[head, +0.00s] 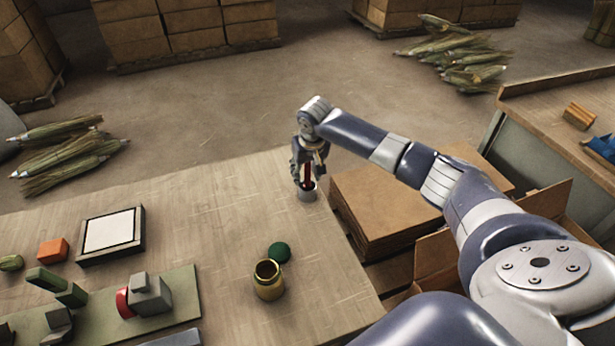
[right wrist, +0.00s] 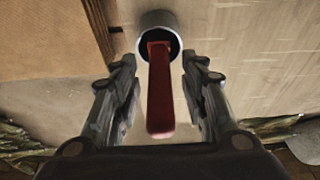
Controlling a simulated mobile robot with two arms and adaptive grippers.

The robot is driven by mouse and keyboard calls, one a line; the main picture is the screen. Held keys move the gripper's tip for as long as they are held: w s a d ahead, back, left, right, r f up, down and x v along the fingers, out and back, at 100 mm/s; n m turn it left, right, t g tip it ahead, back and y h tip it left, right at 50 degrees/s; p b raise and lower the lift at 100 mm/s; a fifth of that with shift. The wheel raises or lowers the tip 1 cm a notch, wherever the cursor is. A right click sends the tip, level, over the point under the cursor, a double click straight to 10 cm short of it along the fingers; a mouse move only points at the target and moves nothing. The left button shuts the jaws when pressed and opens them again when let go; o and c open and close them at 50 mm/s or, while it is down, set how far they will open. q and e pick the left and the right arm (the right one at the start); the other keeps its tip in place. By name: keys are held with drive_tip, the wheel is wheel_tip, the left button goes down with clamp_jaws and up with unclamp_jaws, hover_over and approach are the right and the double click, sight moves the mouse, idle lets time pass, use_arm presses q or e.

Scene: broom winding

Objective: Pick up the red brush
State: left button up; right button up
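The red brush (head: 307,172) stands upright in a small grey cup (head: 307,193) near the table's far right edge in the head view. In the right wrist view the red brush handle (right wrist: 160,92) rises from the round grey cup (right wrist: 157,22). My right gripper (head: 308,165) is at the handle from above. In the right wrist view its two fingers (right wrist: 160,72) are apart, one on each side of the handle, with gaps on both sides. The brush's lower end is hidden in the cup. My left gripper is not in view.
A brass jar (head: 268,281) and a green lid (head: 279,252) stand nearer on the table (head: 225,230). A framed white pad (head: 110,231), an orange block (head: 53,251) and a green fixture board (head: 160,315) are at left. Cardboard sheets (head: 385,205) lie beyond the right edge.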

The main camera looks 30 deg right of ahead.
clamp_jaws()
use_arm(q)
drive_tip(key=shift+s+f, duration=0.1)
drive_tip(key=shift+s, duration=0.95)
use_arm(e)
drive_tip(key=shift+r, duration=0.1)
